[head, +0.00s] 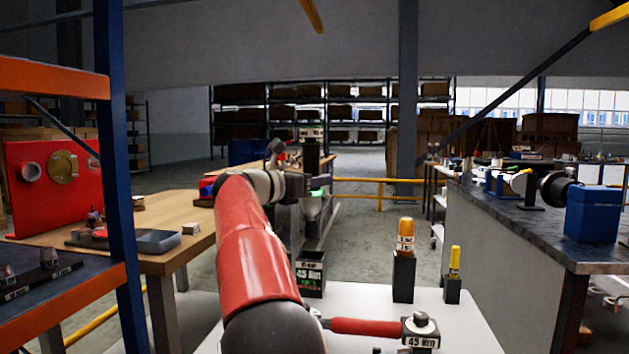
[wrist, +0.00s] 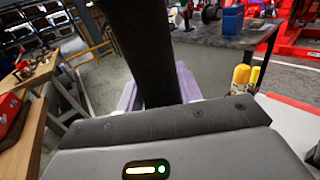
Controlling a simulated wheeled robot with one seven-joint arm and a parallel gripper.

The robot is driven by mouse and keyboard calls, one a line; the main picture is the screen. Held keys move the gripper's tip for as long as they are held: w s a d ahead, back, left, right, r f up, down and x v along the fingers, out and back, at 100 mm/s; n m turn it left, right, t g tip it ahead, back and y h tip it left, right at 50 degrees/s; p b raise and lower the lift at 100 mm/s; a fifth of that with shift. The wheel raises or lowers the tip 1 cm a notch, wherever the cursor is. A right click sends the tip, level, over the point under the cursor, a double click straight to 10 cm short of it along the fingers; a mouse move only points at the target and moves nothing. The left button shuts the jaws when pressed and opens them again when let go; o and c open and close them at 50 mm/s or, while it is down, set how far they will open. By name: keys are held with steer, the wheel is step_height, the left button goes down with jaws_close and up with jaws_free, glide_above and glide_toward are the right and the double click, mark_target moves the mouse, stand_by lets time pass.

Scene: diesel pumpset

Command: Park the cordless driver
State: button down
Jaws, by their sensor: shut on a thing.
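My gripper (head: 304,190) is at the end of my red arm, above the back of the white bench top. It is shut on a dark upright thing, seemingly the cordless driver (head: 311,158), with a pale label band near its top. In the wrist view the driver (wrist: 142,50) is a broad black shaft rising between the pale fingers of my gripper (wrist: 158,92). The driver's lower end is hard to make out.
An orange-handled tool (head: 405,235) and a yellow-handled tool (head: 454,262) stand in black holders to the right. A red-handled tool (head: 365,327) lies at the front of the white bench (head: 470,330). A grey workbench (head: 500,220) is at right, a blue rack post (head: 120,190) at left.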

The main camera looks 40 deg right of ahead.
mark_target(315, 237)
steer(key=shift+f+b, duration=5.3)
steer(key=shift+f, duration=0.6)
steer(key=shift+f+b, duration=0.95)
steer(key=shift+f, duration=0.05)
steer(key=c, duration=1.1)
jaws_free()
steer(key=shift+o, duration=1.2)
steer(key=shift+a+f, duration=0.1)
steer(key=shift+f, duration=0.05)
steer(key=a, duration=0.7)
steer(key=shift+s+a, duration=0.2)
steer(key=shift+a, duration=0.15)
steer(key=shift+a, duration=0.1)
